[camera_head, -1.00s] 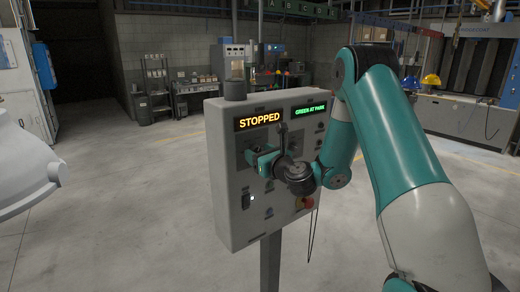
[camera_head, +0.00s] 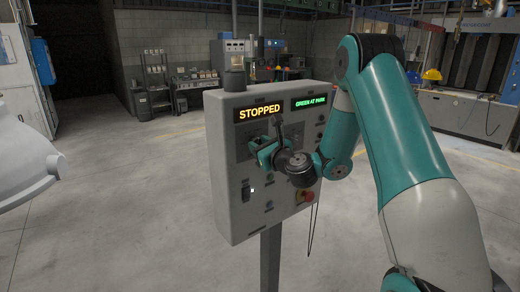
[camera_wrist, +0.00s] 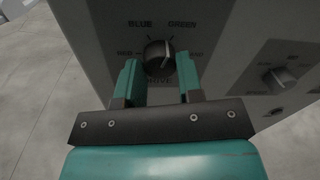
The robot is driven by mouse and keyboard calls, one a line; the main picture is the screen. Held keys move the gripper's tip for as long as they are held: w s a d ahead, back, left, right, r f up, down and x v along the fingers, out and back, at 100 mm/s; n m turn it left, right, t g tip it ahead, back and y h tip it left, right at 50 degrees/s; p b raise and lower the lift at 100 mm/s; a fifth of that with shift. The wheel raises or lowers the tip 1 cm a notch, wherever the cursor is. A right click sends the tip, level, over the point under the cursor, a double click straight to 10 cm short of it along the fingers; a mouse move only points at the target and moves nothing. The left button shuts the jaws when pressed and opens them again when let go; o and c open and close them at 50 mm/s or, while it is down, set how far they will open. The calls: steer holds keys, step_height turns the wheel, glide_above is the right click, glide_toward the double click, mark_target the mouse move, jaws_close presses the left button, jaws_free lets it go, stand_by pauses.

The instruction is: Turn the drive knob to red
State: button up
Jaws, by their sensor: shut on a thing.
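The drive knob (camera_wrist: 158,58) is a dark round knob on the grey panel face in the wrist view. Labels BLUE and GREEN stand above it, with a RED label to its left and a blurred one to its right. DRIVE is partly visible below it. Its light pointer mark seems to lean up and right, towards GREEN. My gripper (camera_wrist: 157,66) has one teal finger on each side of the knob and is shut on it. In the head view my gripper (camera_head: 262,153) is at the panel's front, and it hides the knob.
The control box (camera_head: 225,205) stands on a post. Its displays read STOPPED (camera_head: 258,113) and GREEN AT PARK (camera_head: 310,102). A second knob (camera_wrist: 278,78) sits to the right. A red button (camera_head: 307,195) is lower right. A white rounded object (camera_head: 25,165) is at left.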

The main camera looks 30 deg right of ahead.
steer(key=n+b, duration=1)
steer(key=n, duration=0.1)
steer(key=n+y+b, duration=0.1)
steer(key=n+b, duration=1)
steer(key=shift+f+n+t+y, duration=0.2)
steer(key=shift+n+t+y, duration=0.1)
steer(key=shift+n, duration=0.1)
steer(key=shift+r+b, duration=0.1)
steer(key=shift+b, duration=0.25)
steer(key=o, duration=0.9)
steer(key=shift+s, duration=0.1)
steer(key=shift+s+d+f+b, duration=0.15)
steer(key=shift+s+b, duration=0.75)
steer(key=shift+s, duration=1.95)
steer(key=shift+s+d+f+b, duration=0.15)
steer(key=shift+s+b, duration=0.75)
steer(key=shift+s, duration=2)
steer(key=shift+s+d+f+b, duration=0.15)
steer(key=shift+s+b, duration=0.75)
steer(key=shift+s, duration=1.95)
